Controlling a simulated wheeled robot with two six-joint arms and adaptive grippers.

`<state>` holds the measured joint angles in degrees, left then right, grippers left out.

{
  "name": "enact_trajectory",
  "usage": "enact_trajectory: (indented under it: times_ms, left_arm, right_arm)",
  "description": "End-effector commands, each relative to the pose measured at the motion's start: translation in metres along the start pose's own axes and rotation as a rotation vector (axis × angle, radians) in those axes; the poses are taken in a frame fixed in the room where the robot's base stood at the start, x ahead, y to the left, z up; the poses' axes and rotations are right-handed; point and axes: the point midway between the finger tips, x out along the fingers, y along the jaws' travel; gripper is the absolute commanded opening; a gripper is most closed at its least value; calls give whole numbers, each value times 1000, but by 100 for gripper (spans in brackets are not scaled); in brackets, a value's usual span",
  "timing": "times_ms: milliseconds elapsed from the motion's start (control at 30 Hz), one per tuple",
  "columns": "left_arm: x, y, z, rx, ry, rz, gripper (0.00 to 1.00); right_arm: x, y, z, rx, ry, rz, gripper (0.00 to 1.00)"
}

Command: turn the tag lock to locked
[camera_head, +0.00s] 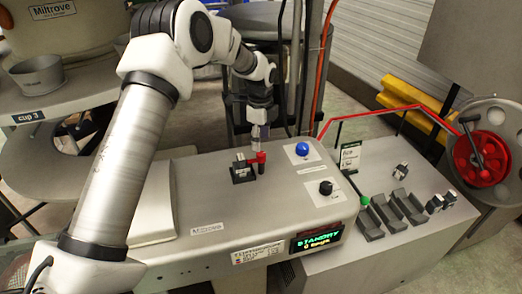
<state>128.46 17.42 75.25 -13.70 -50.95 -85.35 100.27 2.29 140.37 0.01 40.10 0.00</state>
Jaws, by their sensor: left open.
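My left gripper (261,145) points down over the machine's top, just above a small red part (261,158). It looks small at this distance; the gap between its fingers is hard to see, as is whether it touches the red part. The red part stands beside a black block (242,170) with light metal pieces on the grey machine top. A black knob (326,187) sits on a white plate nearer the display. No lettering shows which fitting is the tag lock, and its setting cannot be read. My right gripper is out of view.
A blue button (302,149) is right of the gripper. A green-lit display (316,239) reads STANDBY. Black cradles (398,207) and a red-rimmed wheel (482,158) are at right. A grey cup (36,75) stands at left. The machine's front top is clear.

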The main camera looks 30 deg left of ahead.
Motion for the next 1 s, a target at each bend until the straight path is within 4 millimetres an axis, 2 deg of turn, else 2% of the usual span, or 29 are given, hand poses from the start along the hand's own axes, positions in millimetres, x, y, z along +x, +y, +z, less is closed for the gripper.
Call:
enact_trajectory:
  times_ms: [100,233,367,833,1000]
  left_arm:
    - [-30,-1,0,0,0,-3,57]
    - [-50,-1,0,0,0,0,57]
    - [-57,0,0,0,0,2,57]
    - [-58,0,0,0,0,2,57]
    - [-87,-1,0,0,0,1,57]
  right_arm:
    - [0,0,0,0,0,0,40]
    - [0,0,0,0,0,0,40]
    - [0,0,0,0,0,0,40]
    - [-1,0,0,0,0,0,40]
    - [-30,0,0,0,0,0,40]
